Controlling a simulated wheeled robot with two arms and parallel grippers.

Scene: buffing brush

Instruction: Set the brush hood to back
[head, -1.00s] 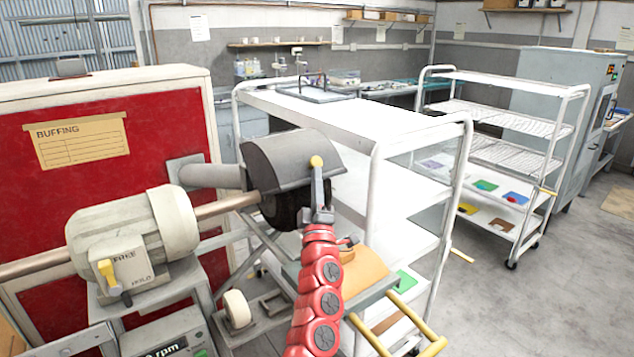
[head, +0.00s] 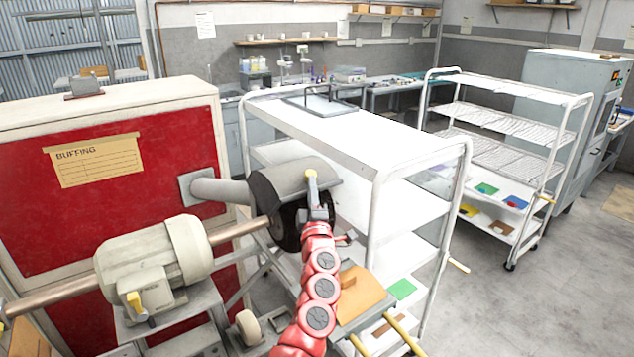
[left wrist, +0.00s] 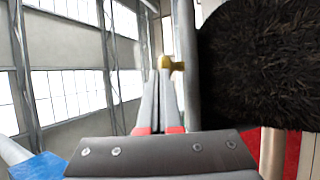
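The grey brush hood (head: 284,179) is a curved cover over the upper part of the black brush wheel (head: 289,228), at the end of the motor shaft. A yellow knob (head: 311,174) shows at the hood's front right side. My left gripper (head: 315,190) reaches up to this knob from below. In the left wrist view the two fingers are close together with the brass-yellow knob (left wrist: 166,63) at their tips. The dark bristles (left wrist: 262,60) fill the right side there, close beside the fingers. My right gripper is not in view.
The motor (head: 155,265) stands left of the brush, in front of a red panel (head: 110,215) marked BUFFING. A white cart (head: 375,180) stands close behind and right of the hood. A second shelf cart (head: 500,150) is further right. Open floor (head: 560,290) lies at the right.

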